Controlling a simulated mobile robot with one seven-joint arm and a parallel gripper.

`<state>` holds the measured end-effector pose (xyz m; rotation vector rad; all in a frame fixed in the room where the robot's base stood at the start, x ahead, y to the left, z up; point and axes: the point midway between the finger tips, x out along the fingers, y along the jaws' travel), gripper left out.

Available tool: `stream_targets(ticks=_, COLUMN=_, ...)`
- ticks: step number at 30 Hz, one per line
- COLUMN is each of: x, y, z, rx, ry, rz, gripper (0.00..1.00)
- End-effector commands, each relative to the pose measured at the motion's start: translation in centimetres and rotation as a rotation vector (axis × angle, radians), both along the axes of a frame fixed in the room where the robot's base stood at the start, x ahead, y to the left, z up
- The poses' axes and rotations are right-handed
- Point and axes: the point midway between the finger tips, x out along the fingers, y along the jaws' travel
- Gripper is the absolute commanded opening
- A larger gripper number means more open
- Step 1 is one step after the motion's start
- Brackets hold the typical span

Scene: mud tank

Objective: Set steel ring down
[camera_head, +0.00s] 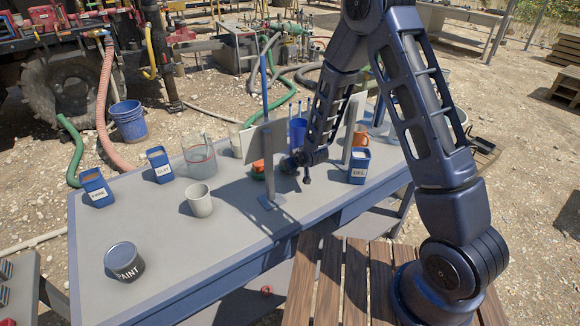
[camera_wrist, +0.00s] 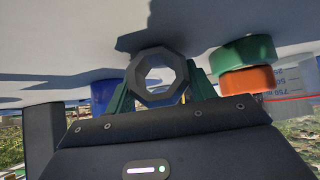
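The steel ring (camera_wrist: 136,76) is a dark, faceted ring with an open middle, seen in the wrist view. My gripper (camera_wrist: 160,92) has green fingers on both sides of it and is shut on it. The pale table surface shows beyond the ring, and I cannot tell whether the ring touches it. In the head view my arm reaches low over the middle of the grey table (camera_head: 165,240); the fingers and ring cannot be made out there.
A green and orange piece (camera_wrist: 247,78) lies close to the right of the ring. The table's front left is clearer, with a paint can (camera_head: 123,262).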

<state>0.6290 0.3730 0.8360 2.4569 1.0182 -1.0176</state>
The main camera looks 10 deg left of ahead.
Motion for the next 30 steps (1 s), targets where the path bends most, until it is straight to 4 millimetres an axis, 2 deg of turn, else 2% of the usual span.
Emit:
stream_targets(ticks=1, x=0.0, y=0.0, z=0.0, rx=0.000, ry=0.000, rz=0.000, gripper=0.23)
stream_targets(ticks=2, x=0.0, y=0.0, z=0.0, rx=0.001, ry=-0.001, rz=0.000, gripper=0.18)
stream_targets(ticks=9, x=0.0, y=0.0, z=0.2, rx=0.001, ry=-0.001, rz=0.000, gripper=0.18)
stream_targets(ticks=14, x=0.1, y=0.0, z=1.2, rx=0.001, ry=-0.001, rz=0.000, gripper=0.18)
stream_targets(ticks=20, x=0.1, y=0.1, z=4.4, rx=0.004, ry=-0.004, rz=0.000, gripper=0.18)
stream_targets(ticks=30, x=0.1, y=0.0, z=12.0, rx=0.004, ry=-0.005, rz=-0.001, gripper=0.18)
